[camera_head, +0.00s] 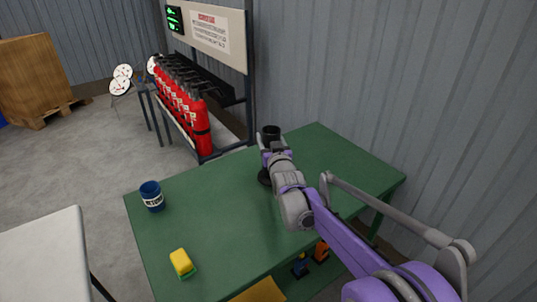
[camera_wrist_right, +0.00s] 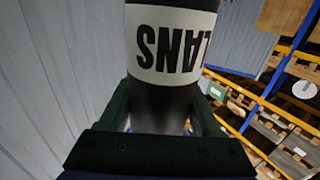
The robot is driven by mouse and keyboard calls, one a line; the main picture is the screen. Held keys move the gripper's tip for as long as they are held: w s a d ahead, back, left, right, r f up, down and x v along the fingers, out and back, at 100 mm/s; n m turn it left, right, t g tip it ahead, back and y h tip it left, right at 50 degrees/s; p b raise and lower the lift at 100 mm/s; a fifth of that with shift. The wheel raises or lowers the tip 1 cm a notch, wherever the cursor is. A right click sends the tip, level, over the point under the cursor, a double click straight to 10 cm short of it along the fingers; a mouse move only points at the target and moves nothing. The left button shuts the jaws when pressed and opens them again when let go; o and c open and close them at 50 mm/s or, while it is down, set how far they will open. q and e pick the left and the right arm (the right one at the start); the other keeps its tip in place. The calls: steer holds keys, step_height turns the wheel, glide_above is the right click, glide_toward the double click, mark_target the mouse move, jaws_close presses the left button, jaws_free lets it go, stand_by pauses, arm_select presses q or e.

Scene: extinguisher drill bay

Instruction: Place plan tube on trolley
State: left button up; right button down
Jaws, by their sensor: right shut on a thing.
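The plan tube (camera_head: 271,133) is black and roughly upright over the far part of a green top (camera_head: 215,212). In the right wrist view the tube (camera_wrist_right: 163,108) has a pale label reading "PLANS", upside down. My right gripper (camera_head: 267,155) is shut on the tube, with a dark finger on each side of it in the wrist view (camera_wrist_right: 163,125). The gripper hides the tube's middle, and I cannot tell whether its lower end touches the green top. I cannot tell for sure which furniture is the trolley. My left gripper is not in view.
A blue labelled mug (camera_head: 152,196) and a yellow-green sponge (camera_head: 181,263) are on the green top's left side. A white table (camera_head: 45,255) stands at left. Several red extinguishers (camera_head: 185,103) stand on a rack behind. A corrugated wall (camera_head: 350,90) borders the far right.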

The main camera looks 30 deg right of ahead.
steer(key=shift+f+b, duration=0.55)
steer(key=shift+f, duration=1.5)
steer(key=shift+c, duration=0.5)
jaws_free()
steer(key=shift+r, duration=0.2)
steer(key=p+v, duration=0.1)
steer(key=v, duration=1.1)
